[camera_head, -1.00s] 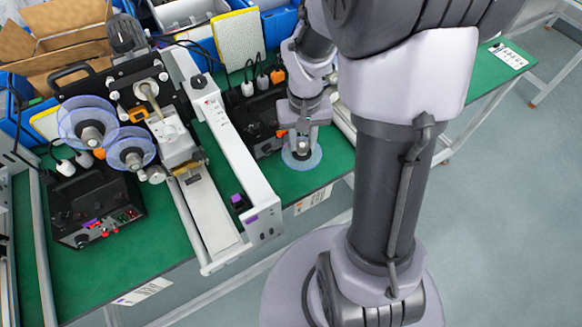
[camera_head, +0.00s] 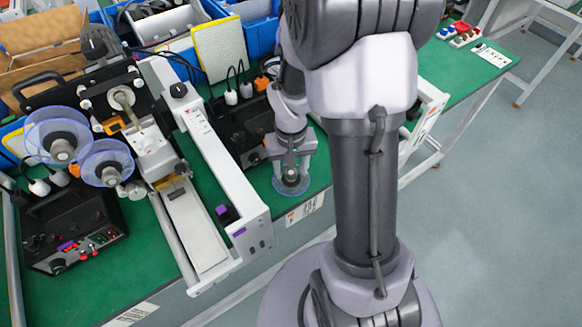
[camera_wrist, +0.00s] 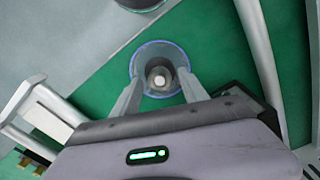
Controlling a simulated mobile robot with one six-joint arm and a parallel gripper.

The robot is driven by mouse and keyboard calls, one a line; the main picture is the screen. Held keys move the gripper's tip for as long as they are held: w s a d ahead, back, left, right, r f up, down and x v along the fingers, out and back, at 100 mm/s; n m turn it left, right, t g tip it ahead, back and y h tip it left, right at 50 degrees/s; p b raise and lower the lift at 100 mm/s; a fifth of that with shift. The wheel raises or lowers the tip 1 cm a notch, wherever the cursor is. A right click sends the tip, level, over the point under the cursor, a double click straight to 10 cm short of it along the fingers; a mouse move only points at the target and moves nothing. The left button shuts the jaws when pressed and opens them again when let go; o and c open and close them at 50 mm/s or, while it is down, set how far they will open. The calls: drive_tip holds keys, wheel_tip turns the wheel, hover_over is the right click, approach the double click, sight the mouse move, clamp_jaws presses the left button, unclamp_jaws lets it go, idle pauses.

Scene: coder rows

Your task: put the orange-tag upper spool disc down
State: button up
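The spool disc (camera_head: 291,184) is a clear disc with a blue rim and a dark grey hub. It is at the green table top near the front edge, right of the white machine rail. It shows also in the wrist view (camera_wrist: 160,50), with a pale round centre. My gripper (camera_head: 291,167) points down over it, with one finger on each side of the hub. In the wrist view the fingers (camera_wrist: 160,82) appear to press on the hub. I cannot tell whether the disc touches the table. No orange tag is visible on it.
Two similar discs sit on the machine at left, an upper one (camera_head: 58,138) and a lower one (camera_head: 106,163). The white rail (camera_head: 215,165) stands close left of my gripper. A black control box (camera_head: 238,130) is behind it. Green table (camera_head: 262,180) is bare around the disc.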

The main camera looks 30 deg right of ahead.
sight(291, 172)
drive_tip(key=a+r+t+p, duration=0.1)
drive_tip(key=a+r+p, duration=0.15)
drive_tip(key=r, duration=0.65)
drive_tip(key=a+r+t+p, duration=0.1)
drive_tip(key=r+p, duration=0.2)
drive_tip(key=r, duration=0.7)
drive_tip(key=s+a+r+t+y, duration=0.2)
drive_tip(key=s+a+r+t, duration=0.1)
drive_tip(key=s+a+r, duration=0.6)
drive_tip(key=shift+s+a+r+t, duration=0.25)
drive_tip(key=shift+s+a+t, duration=0.15)
drive_tip(key=shift+s+a, duration=0.7)
wheel_tip(291, 172, down, 4)
drive_tip(key=b, duration=0.4)
drive_tip(key=shift+s+d+r, duration=0.1)
drive_tip(key=shift+r, duration=0.15)
drive_tip(key=shift+r+p, duration=0.4)
drive_tip(key=shift+p, duration=0.05)
drive_tip(key=shift+o, duration=0.4)
